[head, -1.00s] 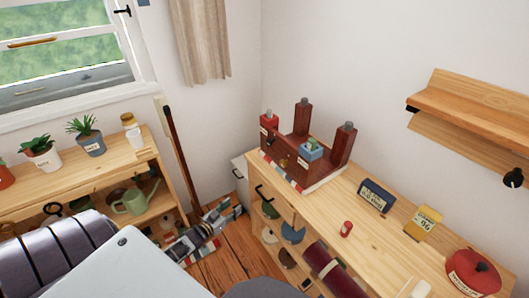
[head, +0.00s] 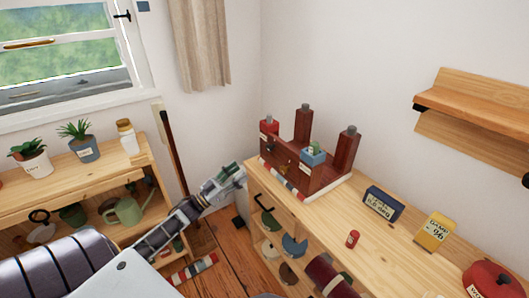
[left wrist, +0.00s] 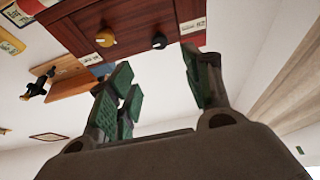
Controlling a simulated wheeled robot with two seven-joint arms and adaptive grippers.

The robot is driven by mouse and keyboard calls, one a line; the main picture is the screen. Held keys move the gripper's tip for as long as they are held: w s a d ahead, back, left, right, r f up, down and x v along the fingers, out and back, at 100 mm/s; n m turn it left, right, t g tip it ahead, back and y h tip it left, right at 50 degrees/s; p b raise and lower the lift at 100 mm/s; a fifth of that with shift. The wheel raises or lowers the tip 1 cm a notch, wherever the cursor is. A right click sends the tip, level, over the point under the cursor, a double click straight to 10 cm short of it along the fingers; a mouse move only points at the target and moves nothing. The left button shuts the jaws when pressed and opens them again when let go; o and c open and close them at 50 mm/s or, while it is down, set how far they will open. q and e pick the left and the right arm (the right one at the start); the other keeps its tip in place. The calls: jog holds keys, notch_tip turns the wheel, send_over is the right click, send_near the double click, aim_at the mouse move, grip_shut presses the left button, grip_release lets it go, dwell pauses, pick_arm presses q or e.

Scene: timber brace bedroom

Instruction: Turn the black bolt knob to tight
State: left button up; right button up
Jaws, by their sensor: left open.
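The dark red-brown timber brace (head: 292,173) stands on the wooden cabinet top, with upright posts. In the left wrist view its front face (left wrist: 140,17) carries the black bolt knob (left wrist: 159,41) and a yellow knob (left wrist: 106,38) beside it. My left gripper (head: 236,171) is just left of the brace in the head view, open and empty. In the left wrist view its green-padded fingers (left wrist: 160,80) are spread, with the black knob beyond the gap between them and apart from them. The knob's pointer setting is too small to read. My right gripper is not in view.
On the cabinet top are a blue display (head: 384,203), a yellow card box (head: 434,233), a small red cylinder (head: 352,239) and a red pot (head: 490,281). A blue box (head: 313,157) sits on the brace. A plant shelf (head: 90,170) stands left.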

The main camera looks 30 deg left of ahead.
aim_at(267, 148)
pick_arm(q)
jog(key=shift+w, duration=0.15)
jog(key=shift+x, duration=6.75)
jog(key=shift+f, duration=0.1)
jog(key=c, duration=1)
